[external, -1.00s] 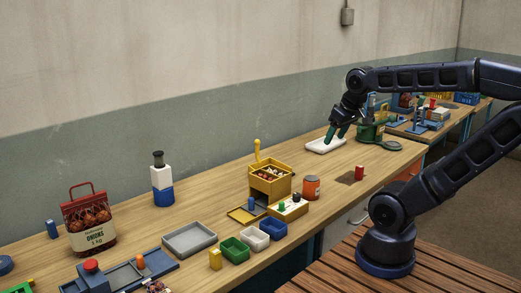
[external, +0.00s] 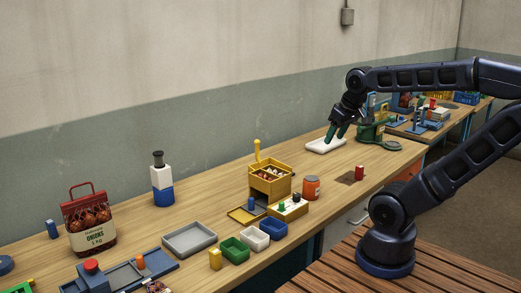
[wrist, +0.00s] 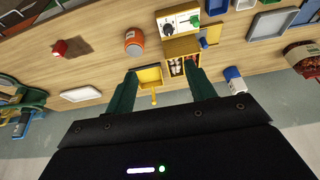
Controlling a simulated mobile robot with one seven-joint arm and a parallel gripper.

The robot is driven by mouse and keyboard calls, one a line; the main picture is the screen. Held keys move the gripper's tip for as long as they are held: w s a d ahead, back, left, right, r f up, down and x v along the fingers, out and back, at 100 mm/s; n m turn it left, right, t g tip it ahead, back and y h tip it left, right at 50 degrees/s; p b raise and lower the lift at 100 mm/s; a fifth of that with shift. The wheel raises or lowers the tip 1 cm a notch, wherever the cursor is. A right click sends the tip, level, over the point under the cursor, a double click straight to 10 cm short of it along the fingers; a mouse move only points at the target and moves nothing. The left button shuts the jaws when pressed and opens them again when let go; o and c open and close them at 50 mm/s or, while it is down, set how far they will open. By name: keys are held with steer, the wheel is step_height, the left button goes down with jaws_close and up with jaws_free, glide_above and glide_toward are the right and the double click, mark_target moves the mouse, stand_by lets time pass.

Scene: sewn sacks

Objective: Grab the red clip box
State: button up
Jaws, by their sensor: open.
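An orange-red can (external: 311,188) stands left of the red box. Further left are a yellow box (external: 270,180) of small items, small coloured bins and an onion sack (external: 90,225). A green machine (external: 371,132) stands behind the box. Bench around the box is mostly clear.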

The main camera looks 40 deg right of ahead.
steer(key=w+d+f+m+g, duration=0.1)
steer(key=w+d+f+m, duration=0.45)
steer(key=w+d, duration=0.25)
steer(key=m+g+h, duration=0.4)
steer(key=m+h, duration=0.1)
steer(key=m, duration=0.9)
glide_toward(360, 166)
steer(key=f, duration=0.1)
steer(key=shift+y, duration=0.3)
steer(key=shift+x, duration=2.9)
steer(key=shift+d+x, duration=0.25)
steer(key=shift+x, duration=2.25)
steer(key=shift+s, duration=0.1)
steer(key=shift+c, duration=0.2)
steer(key=c, duration=1)
